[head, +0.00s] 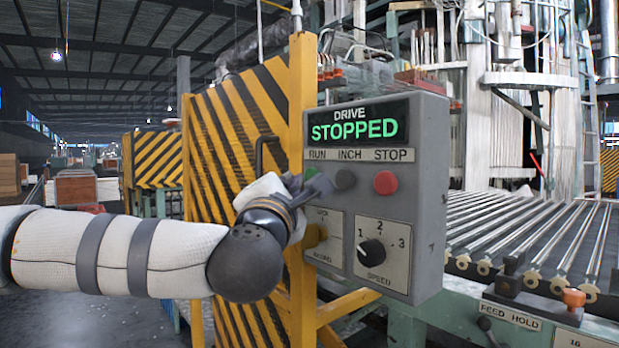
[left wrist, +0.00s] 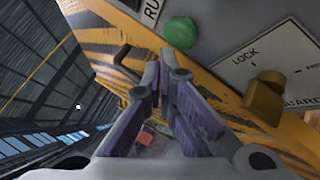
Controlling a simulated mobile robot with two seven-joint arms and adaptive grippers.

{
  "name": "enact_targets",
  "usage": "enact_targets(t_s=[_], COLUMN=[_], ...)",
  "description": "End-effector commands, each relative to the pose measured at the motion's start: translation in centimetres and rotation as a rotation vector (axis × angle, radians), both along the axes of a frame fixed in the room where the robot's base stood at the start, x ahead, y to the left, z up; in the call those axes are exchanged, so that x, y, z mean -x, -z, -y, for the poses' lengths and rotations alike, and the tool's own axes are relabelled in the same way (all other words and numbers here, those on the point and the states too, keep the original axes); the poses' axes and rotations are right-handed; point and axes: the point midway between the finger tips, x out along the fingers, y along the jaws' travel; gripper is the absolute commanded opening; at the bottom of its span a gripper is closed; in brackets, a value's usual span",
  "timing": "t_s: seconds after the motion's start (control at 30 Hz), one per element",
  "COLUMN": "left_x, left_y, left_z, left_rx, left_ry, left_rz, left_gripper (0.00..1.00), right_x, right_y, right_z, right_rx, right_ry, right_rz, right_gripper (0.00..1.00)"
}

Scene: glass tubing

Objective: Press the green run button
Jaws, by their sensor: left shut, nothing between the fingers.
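The green run button (head: 311,173) is on the grey control box (head: 430,200), under the word RUN. It is partly covered by my left gripper (head: 314,187) in the head view. In the left wrist view the green button (left wrist: 181,32) shows whole, just beyond the fingertips of my left gripper (left wrist: 167,62). The fingers are shut with nothing between them. I cannot tell whether the tips touch the button. The display (head: 355,122) reads DRIVE STOPPED. My right gripper is not in view.
Right of the green button are a black inch button (head: 345,179) and a red stop button (head: 385,182). Below are a yellow guard lock knob (head: 314,235) and a black speed knob (head: 371,253). A striped yellow guard (head: 225,130) stands left; a roller conveyor (head: 530,230) lies right.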

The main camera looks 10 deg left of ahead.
Motion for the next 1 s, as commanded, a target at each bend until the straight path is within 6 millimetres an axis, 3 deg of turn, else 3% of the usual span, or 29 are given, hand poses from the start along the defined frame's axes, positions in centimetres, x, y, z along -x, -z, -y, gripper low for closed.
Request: enact_targets(t_s=[1.0], left_x=[-0.75], left_y=[0.01], left_z=[0.6], left_rx=[0.0], left_ry=[0.0], left_rz=[0.0], left_gripper=[0.0], right_x=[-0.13], right_y=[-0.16], right_z=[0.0], right_rx=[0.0], right_ry=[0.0], right_rz=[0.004], right_gripper=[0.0])
